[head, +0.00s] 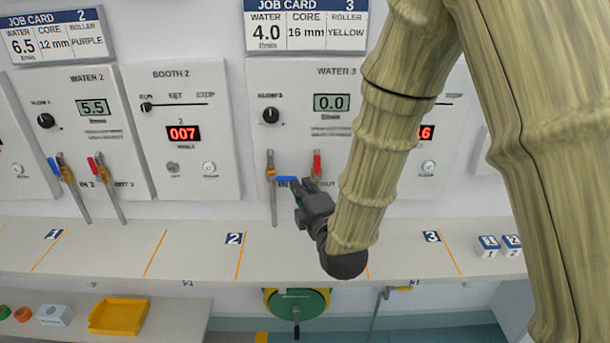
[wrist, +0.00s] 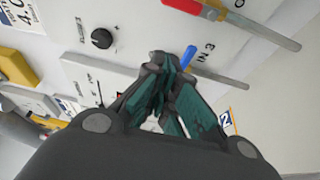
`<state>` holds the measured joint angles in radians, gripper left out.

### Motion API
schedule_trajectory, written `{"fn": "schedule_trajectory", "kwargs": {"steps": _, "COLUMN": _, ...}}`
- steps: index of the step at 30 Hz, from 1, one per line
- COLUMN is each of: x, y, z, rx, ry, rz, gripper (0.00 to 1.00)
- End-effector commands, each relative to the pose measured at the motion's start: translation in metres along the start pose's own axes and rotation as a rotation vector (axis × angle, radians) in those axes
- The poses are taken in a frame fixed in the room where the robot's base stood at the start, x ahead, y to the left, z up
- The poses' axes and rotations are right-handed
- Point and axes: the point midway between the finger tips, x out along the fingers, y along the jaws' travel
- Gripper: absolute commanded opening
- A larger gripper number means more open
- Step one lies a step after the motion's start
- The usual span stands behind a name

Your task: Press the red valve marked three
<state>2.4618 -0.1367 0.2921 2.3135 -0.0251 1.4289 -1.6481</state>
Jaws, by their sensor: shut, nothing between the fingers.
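The WATER 3 panel (head: 338,105) has a blue-handled valve (head: 286,179) on its left pipe and a red-handled valve (head: 317,163) on its right pipe. Its display (head: 331,102) reads 0.0. My gripper (head: 297,187) is shut and empty, just right of the blue handle and below and left of the red one. My arm hides the panel's right part. In the wrist view the fingertips (wrist: 165,64) lie beside the blue handle (wrist: 188,57), near the label IN 3; I cannot tell whether they touch. The red handle (wrist: 205,8) is at the top edge.
A shelf (head: 200,250) with numbered marks runs below the panels. Two small numbered boxes (head: 488,246) stand on its right. Below are a green-and-yellow crank unit (head: 277,305) and a yellow tray (head: 118,316). The WATER 2 panel (head: 88,130) is at left.

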Motion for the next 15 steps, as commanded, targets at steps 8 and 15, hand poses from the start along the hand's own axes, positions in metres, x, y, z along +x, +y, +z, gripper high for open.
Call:
{"fn": "schedule_trajectory", "kwargs": {"steps": 8, "x": 0.038, "y": 0.003, "z": 0.0, "rx": 0.004, "ry": 0.0, "rz": 0.001, "gripper": 0.0}}
{"fn": "schedule_trajectory", "kwargs": {"steps": 15, "x": 0.075, "y": 0.002, "z": 0.001, "rx": 0.004, "ry": -0.002, "rz": 0.0, "gripper": 0.0}}
